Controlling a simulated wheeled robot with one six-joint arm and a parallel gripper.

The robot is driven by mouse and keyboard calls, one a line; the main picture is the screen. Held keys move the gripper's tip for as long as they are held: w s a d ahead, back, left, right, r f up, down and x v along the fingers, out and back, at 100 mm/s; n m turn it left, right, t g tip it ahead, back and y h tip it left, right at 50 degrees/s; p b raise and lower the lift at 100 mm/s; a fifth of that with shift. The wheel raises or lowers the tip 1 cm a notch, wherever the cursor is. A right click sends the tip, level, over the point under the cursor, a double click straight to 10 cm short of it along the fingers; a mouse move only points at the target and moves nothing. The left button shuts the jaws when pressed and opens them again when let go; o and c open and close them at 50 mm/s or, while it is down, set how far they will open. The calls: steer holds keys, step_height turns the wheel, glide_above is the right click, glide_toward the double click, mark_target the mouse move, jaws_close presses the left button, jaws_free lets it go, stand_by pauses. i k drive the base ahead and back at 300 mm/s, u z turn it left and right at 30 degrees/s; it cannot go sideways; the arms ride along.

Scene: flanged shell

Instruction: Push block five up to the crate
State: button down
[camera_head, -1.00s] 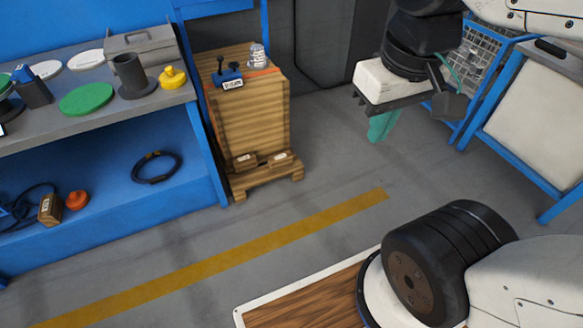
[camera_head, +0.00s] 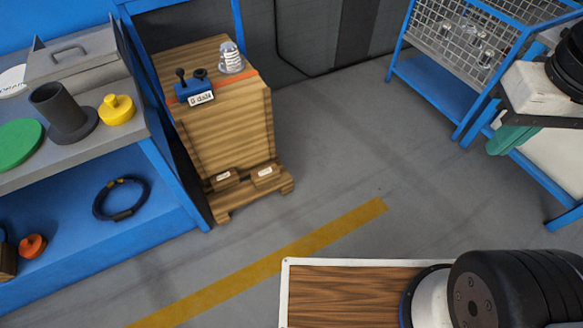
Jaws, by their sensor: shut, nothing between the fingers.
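The wooden crate (camera_head: 232,120) stands on a low pallet left of centre. No block can be told as block five, because the labels are too small to read. Two small brown blocks with white labels, a left one (camera_head: 224,179) and a right one (camera_head: 265,173), are at the crate's foot on the pallet. Another brown block (camera_head: 7,262) is cut off by the left edge on the lower blue shelf. My gripper (camera_head: 506,139), with green fingers, is at the right edge, far from the crate and these blocks. It is shut and empty; the arm hides part of it.
A blue labelled device (camera_head: 194,90) and a clear coil-like item (camera_head: 231,60) sit on the crate. A blue workbench (camera_head: 150,235) stands left and a wire-basket cart (camera_head: 440,85) right. Grey floor with a yellow stripe (camera_head: 300,245) lies open between them.

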mark_target(264, 177)
steer(key=i, duration=0.75)
steer(key=u, duration=0.6)
steer(key=i, duration=0.45)
steer(key=u, duration=0.4)
